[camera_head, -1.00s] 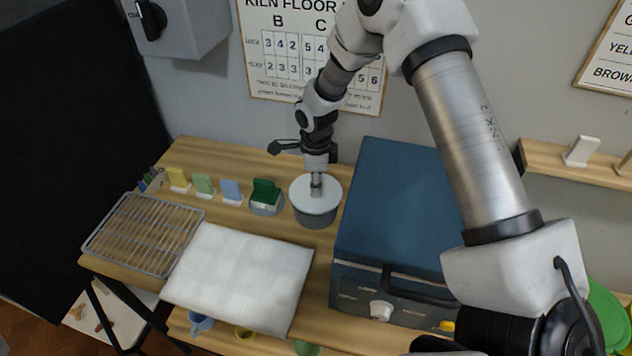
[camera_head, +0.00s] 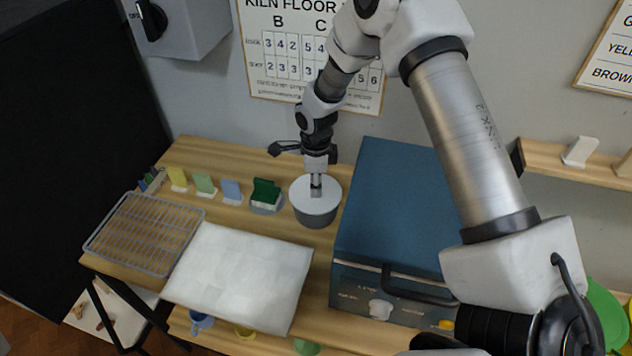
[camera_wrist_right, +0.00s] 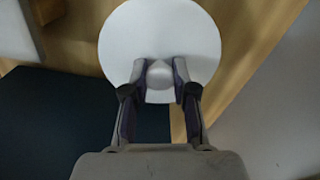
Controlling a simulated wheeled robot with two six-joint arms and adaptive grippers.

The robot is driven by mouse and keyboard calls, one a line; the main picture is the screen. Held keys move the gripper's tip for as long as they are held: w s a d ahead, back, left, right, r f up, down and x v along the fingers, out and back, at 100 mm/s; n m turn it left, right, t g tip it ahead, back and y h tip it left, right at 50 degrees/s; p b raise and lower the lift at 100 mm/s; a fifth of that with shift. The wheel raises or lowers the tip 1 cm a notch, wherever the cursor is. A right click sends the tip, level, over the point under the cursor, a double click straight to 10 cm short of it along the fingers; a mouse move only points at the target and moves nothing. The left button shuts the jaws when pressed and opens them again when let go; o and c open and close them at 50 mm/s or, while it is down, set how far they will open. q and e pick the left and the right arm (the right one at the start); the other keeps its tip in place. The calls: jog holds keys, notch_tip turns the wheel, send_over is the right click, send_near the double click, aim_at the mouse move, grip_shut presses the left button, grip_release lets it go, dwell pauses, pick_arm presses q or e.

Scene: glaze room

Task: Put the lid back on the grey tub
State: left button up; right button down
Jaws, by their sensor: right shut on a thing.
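The grey tub (camera_head: 316,218) stands on the wooden bench, left of the blue kiln-like box. The white round lid (camera_head: 301,190) lies over the tub's mouth and looks level; whether it is fully seated I cannot tell. My right gripper (camera_head: 316,190) reaches down from above and is shut on the lid's knob. In the right wrist view the lid (camera_wrist_right: 160,30) fills the top middle, with both fingers on either side of its pale knob (camera_wrist_right: 160,76). The tub is hidden under the lid there. My left gripper is not in view.
A blue box (camera_head: 395,200) with a handle stands close on the tub's right. A green block on a round base (camera_head: 266,195) is close on its left, with several coloured tiles beyond. A white slab (camera_head: 240,275) and wire rack (camera_head: 145,235) lie in front and left.

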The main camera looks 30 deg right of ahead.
dwell(0.3)
jog(key=shift+c, duration=1.8)
grip_release()
jog(key=shift+r+p, duration=3.05)
jog(key=shift+r, duration=0.45)
grip_shut()
jog(key=shift+f, duration=0.35)
jog(key=shift+f+b, duration=1.4)
jog(key=shift+f, duration=0.85)
